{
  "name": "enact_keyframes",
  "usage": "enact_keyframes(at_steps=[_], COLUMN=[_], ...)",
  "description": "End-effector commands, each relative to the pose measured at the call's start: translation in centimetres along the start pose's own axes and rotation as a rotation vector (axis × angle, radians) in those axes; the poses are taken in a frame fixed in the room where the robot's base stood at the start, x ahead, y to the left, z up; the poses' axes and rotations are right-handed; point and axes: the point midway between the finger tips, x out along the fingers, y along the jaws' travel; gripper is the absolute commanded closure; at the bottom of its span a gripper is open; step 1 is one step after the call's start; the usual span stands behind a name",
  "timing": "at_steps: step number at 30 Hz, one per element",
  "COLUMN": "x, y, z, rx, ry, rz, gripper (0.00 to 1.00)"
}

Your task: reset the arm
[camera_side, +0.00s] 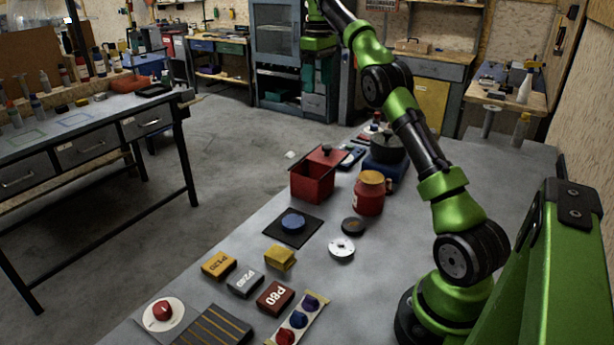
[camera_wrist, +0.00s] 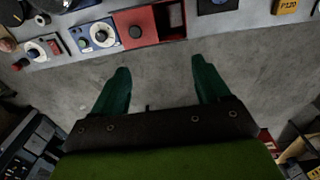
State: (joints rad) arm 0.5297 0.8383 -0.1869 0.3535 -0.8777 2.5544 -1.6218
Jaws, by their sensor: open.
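My green arm stands at the right of the grey bench (camera_side: 330,265) and reaches up and away in the side view. My gripper shows at the top of the side view (camera_side: 320,70), raised well above the bench and out past its far edge. In the wrist view my gripper (camera_wrist: 160,82) has its two green fingers spread wide apart, with only bare floor between the tips. It holds nothing. The red box (camera_side: 312,182) on the bench shows beyond the fingers in the wrist view (camera_wrist: 150,27).
On the bench are a red jar (camera_side: 369,196), a black pot (camera_side: 387,149), a blue disc on a dark mat (camera_side: 293,223), a yellow block (camera_side: 280,257), labelled blocks (camera_side: 275,298) and a red knob (camera_side: 162,311). Another workbench (camera_side: 85,148) stands left. The air around my gripper looks clear.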

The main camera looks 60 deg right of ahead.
Motion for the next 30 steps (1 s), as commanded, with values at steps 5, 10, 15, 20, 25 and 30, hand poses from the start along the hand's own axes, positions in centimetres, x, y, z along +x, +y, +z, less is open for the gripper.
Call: enact_keyframes(at_steps=[5,10,15,20,25,30], x=[0.5,3.2,3.2,2.9,3.0,3.9], y=[1.1,2.0,-0.7,-5.5,-12.1,-19.1], z=[-0.1,0.5,1.1,2.2,4.6,8.6], rx=[0.08,0.203,0.284,0.348,0.407,0.454], ry=[-0.002,-0.031,0.025,0.124,0.241,0.357], rz=[0.043,0.069,0.074,0.05,-0.009,-0.093], gripper=[0.24,0.24,0.24,0.24,0.24,0.24])
